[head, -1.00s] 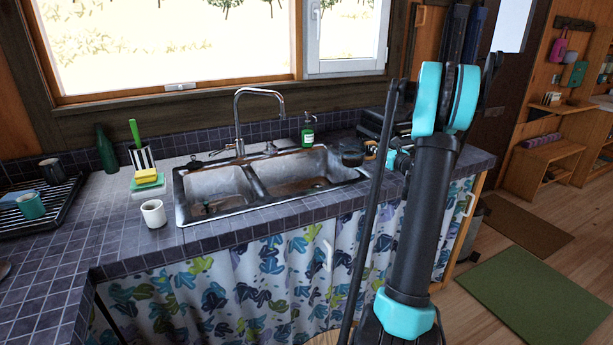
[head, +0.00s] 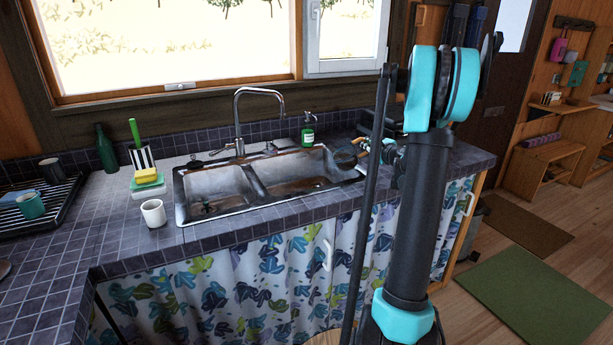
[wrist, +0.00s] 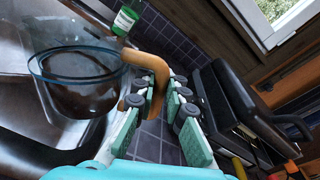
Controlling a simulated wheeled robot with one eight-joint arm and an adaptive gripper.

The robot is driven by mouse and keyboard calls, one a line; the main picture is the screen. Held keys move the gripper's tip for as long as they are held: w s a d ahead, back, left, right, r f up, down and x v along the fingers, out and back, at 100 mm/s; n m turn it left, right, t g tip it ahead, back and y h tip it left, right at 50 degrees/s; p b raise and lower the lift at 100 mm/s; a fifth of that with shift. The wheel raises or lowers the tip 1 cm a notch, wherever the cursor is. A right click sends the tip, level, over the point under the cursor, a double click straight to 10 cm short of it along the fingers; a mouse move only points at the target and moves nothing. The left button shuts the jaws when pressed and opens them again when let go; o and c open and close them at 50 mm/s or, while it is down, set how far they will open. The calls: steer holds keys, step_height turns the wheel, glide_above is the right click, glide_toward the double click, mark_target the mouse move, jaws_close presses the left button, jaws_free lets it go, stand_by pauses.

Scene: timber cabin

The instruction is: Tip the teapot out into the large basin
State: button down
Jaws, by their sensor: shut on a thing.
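The glass teapot (wrist: 78,85) has a curved wooden handle (wrist: 150,62) and dark contents low in its bowl. My gripper (wrist: 160,97) is shut on the handle, with the bowl on its left in the wrist view. In the head view the teapot (head: 345,157) looks small and dark, tilted over the right end of the sink. The large basin (head: 292,172) is the right one of the sink's two; a brownish patch shows on its floor. My arm hides part of my gripper (head: 374,149) there. I cannot make out any stream from the teapot.
The small basin (head: 215,187) is on the left. The faucet (head: 238,120) stands behind the sink, with a green soap bottle (head: 308,130) beside it. A white cup (head: 153,213) stands left of the sink. A black appliance (wrist: 235,100) is close right of my gripper.

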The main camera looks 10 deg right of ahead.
mark_target(356, 141)
steer(key=shift+a+f+n, duration=0.15)
steer(key=shift+a+n, duration=0.25)
steer(key=shift+a, duration=0.3)
steer(key=shift+a+f+n, duration=0.1)
steer(key=shift+a+n, duration=0.3)
steer(key=shift+a, duration=0.3)
steer(key=shift+s+a+r+n+h, duration=0.1)
steer(key=shift+a+r+n+h, duration=0.35)
steer(key=shift+r, duration=0.2)
steer(key=shift+n+g+h, duration=0.25)
steer(key=shift+n+g, duration=0.15)
steer(key=shift+n, duration=0.55)
steer(key=shift+a+r, duration=1.3)
steer(key=shift+r, duration=0.25)
steer(key=shift+s+a+r+n+p, duration=0.1)
steer(key=shift+a+r+n+p, duration=0.25)
steer(key=shift+a+r+n, duration=0.35)
